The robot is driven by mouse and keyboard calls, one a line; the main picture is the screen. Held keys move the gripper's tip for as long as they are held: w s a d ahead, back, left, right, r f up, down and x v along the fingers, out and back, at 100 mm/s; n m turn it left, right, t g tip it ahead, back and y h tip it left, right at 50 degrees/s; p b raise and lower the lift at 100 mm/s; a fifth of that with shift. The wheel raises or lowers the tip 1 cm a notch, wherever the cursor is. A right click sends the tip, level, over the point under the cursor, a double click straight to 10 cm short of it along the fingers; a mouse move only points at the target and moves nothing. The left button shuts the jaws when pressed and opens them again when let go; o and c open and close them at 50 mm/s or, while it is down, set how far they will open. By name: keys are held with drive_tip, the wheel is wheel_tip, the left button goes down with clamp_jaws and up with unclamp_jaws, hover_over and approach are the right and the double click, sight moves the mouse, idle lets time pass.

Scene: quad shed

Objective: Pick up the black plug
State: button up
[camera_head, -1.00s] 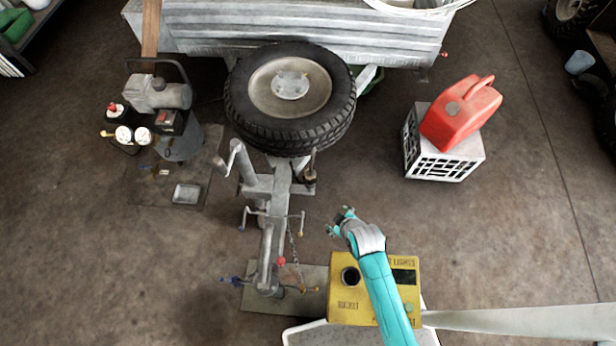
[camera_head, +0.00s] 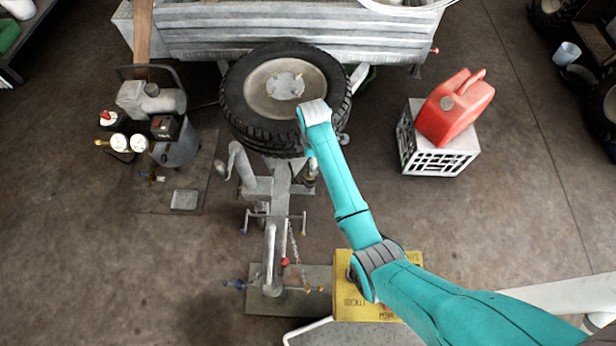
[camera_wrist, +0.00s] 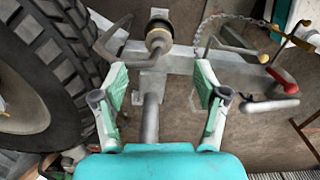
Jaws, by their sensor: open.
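A small dark part with a brass-coloured ring and a pale round end, which looks like the black plug (camera_wrist: 158,36), shows at the top middle of the wrist view. It is by the grey trailer drawbar; in the head view it shows beside the drawbar (camera_head: 311,176). I cannot tell how it is held there. My gripper (camera_wrist: 161,76) is open and empty, its green-padded fingers apart, with the dark part beyond the tips. A grey post (camera_wrist: 151,115) shows between the fingers. In the head view my arm hides most of the gripper.
The spare tyre (camera_wrist: 38,80) is close on the left of the gripper. Handles and a chain (camera_head: 296,258) are around the drawbar (camera_head: 268,250). A yellow box (camera_head: 350,306) lies partly under my arm. The red can (camera_head: 455,105) on the white crate (camera_head: 440,160) is right.

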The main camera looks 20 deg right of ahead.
sight(310, 177)
drive_tip(key=f, duration=1)
drive_tip(key=shift+w+a+f, duration=0.15)
drive_tip(key=shift+a+f, duration=0.05)
drive_tip(key=shift+f, duration=0.05)
clamp_jaws()
